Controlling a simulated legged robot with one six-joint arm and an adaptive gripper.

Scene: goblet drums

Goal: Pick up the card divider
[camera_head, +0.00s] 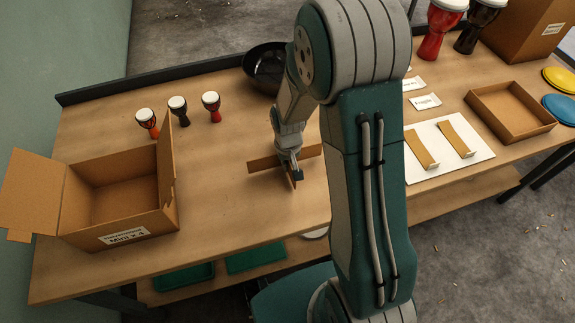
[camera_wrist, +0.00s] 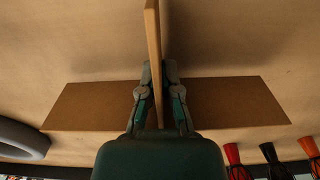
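The card divider (camera_head: 262,163) is a brown cross of two cardboard panels, standing upright at the middle of the table. In the wrist view its wide panel (camera_wrist: 235,100) runs left to right and its other panel (camera_wrist: 152,30) points away from me. My gripper (camera_head: 291,165) is above the centre of the cross. In the wrist view, the fingers of my gripper (camera_wrist: 158,72) lie close against both sides of the panel that points away. They look shut on it. I cannot tell whether its lower edge touches the table.
An open cardboard box (camera_head: 120,195) with raised flaps stands at the left. Three small drums (camera_head: 178,110) and a black bowl (camera_head: 267,67) stand behind. At the right are a white sheet (camera_head: 448,150) with card pieces, a shallow tray (camera_head: 510,110) and large drums (camera_head: 438,28). Bare wood surrounds the divider.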

